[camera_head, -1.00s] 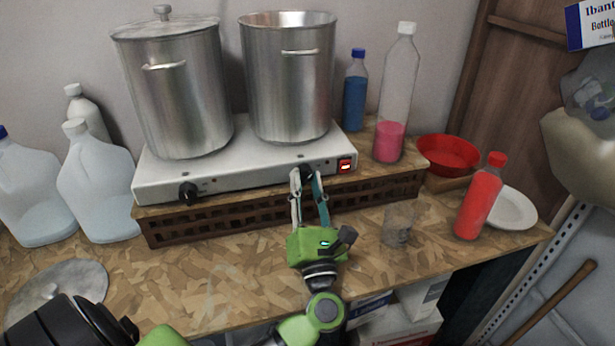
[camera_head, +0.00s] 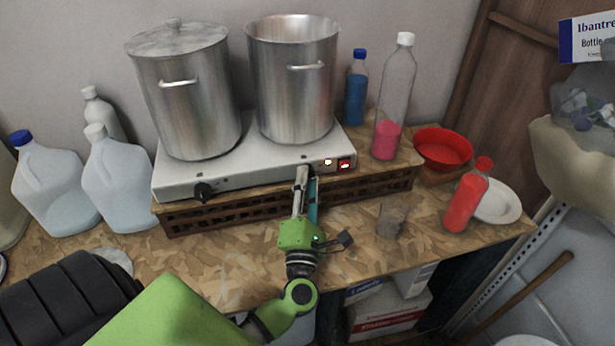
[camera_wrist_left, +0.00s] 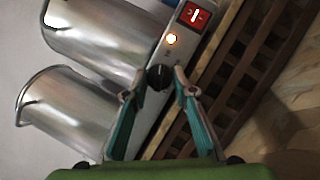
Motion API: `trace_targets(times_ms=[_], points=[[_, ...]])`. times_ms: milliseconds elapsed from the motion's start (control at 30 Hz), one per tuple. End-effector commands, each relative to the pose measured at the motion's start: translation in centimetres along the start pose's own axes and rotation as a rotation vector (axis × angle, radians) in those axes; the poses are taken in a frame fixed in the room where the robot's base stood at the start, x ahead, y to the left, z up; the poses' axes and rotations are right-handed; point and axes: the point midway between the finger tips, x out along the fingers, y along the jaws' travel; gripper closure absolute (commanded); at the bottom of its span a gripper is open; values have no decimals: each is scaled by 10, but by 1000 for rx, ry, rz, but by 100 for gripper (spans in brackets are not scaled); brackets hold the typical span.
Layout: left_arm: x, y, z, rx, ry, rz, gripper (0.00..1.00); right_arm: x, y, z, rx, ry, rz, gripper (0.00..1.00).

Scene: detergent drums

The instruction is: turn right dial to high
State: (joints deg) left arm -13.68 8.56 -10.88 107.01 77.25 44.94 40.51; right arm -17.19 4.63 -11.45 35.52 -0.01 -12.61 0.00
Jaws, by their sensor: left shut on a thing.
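The white double hot plate (camera_head: 235,178) sits on a brown slatted wooden riser, with two dark dials on its front face. The right dial (camera_wrist_left: 158,77) is black and shows between the fingers in the left wrist view. In the head view the fingers mostly hide it. My left gripper (camera_head: 306,176), green with teal-lined fingers, is shut on this dial from the front; it also shows in the left wrist view (camera_wrist_left: 157,88). The left dial (camera_head: 203,191) is free. A small light (camera_head: 328,162) glows beside the lit red switch (camera_head: 345,165). My right gripper is out of view.
Two steel pots stand on the plates, the left one (camera_head: 185,100) lidded, the right one (camera_head: 295,85) open. Bottles and a red bowl (camera_head: 443,148) are at the right. White jugs (camera_head: 118,180) stand at the left. The front of the worktop is mostly clear.

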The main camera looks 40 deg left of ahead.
Motion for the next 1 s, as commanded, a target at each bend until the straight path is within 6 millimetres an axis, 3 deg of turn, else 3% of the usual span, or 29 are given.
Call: trace_targets(times_ms=[400,433,500,1000], points=[[0,0,0,7,0,-3,96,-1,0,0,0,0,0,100],[0,0,0,7,-1,-3,72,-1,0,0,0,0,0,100],[0,0,0,7,-1,-3,58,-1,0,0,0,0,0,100],[0,0,0,6,-1,-2,58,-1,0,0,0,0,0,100]])
